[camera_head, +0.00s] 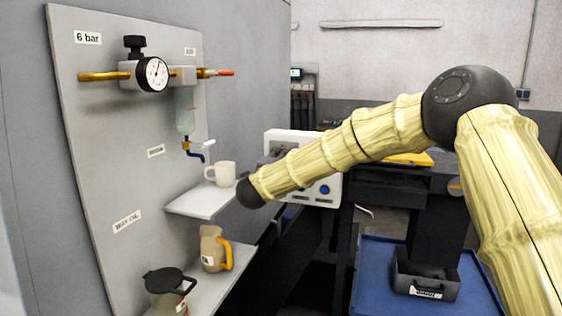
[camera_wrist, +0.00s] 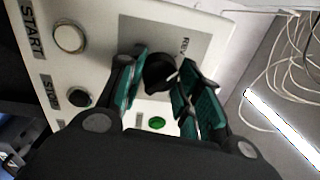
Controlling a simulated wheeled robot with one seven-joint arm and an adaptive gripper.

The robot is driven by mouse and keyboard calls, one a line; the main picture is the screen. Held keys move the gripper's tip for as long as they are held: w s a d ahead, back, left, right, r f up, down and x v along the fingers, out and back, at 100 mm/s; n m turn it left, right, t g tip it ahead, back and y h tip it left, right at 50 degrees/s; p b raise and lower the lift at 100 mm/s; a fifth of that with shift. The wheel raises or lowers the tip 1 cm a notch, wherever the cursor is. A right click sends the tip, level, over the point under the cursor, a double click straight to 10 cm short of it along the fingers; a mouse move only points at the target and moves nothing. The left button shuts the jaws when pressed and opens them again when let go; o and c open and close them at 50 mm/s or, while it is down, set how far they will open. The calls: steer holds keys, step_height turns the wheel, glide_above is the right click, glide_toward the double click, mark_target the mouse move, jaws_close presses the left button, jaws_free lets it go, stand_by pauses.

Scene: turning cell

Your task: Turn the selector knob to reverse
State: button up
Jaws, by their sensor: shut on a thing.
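The selector knob (camera_wrist: 160,72) is black and round and sits on a grey plate (camera_wrist: 205,45) of the white control panel (camera_wrist: 100,20). The label REV shows on the plate beside it. My gripper (camera_wrist: 160,85) has its two green-padded fingers on either side of the knob and is shut on it. The fingers hide part of the knob, and I cannot tell exactly where it points. In the head view the white panel box (camera_head: 330,188) stands behind my arm, which hides much of it. The gripper is hard to make out there.
START (camera_wrist: 69,38) and STOP (camera_wrist: 79,97) buttons sit left of the knob, and a green round part (camera_wrist: 157,122) shows below it. In the head view a shelf (camera_head: 205,199) with a white mug (camera_head: 222,173) stands left of my arm. Loose white cables (camera_wrist: 285,75) hang at right.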

steer(key=o, duration=1)
steer(key=shift+o, duration=0.2)
steer(key=v, duration=1.2)
